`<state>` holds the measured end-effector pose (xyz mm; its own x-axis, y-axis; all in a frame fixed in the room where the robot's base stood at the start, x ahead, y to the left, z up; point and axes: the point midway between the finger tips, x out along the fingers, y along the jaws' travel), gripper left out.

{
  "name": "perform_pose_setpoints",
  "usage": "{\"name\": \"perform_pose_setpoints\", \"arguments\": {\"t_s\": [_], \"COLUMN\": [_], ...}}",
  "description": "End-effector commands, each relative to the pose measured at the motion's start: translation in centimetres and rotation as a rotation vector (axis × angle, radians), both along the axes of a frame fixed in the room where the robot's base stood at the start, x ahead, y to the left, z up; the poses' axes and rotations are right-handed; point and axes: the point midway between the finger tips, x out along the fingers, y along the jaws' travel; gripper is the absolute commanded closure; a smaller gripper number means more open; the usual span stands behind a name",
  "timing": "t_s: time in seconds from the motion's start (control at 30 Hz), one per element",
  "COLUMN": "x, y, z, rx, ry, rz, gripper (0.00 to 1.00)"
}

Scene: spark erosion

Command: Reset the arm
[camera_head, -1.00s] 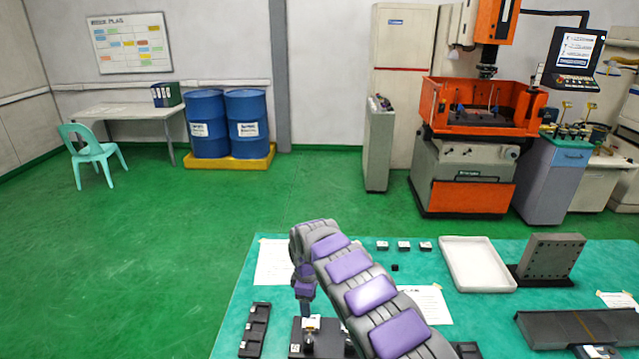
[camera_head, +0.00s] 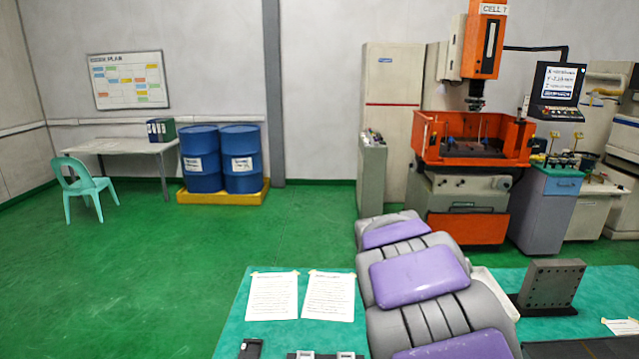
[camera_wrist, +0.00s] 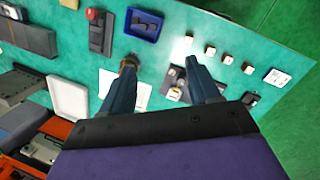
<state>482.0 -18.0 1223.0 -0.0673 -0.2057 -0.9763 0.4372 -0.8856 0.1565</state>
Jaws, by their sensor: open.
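My arm (camera_head: 420,275), grey with purple pads, rises from the lower right of the head view and covers part of the teal table. Its gripper is out of sight there. In the wrist view my gripper (camera_wrist: 160,64) shows two dark blue-grey fingers, spread apart with a clear gap. I see nothing held between them. The teal table (camera_wrist: 230,25) lies beyond the fingertips. A small brownish round thing shows at the left fingertip; I cannot tell whether they touch.
The table carries a blue tray (camera_wrist: 143,25), a white tray (camera_wrist: 68,97), several small blocks (camera_wrist: 210,52) and a dark upright plate (camera_head: 551,285). Two paper sheets (camera_head: 272,296) lie at its far left. Open green floor (camera_head: 130,270) lies left; an orange machine (camera_head: 470,140) stands behind.

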Motion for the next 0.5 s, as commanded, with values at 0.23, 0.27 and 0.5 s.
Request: {"name": "perform_pose_setpoints", "arguments": {"t_s": [0.23, 0.27, 0.5], "x": [-8.9, -10.0, -18.7], "y": [-1.0, -1.0, -0.3], "z": [1.1, 1.1, 0.1], "rx": [0.038, 0.044, 0.095], "ry": [-0.011, -0.010, 0.002], "rz": [-0.186, -0.205, -0.338], "gripper": [0.39, 0.39, 0.39]}}
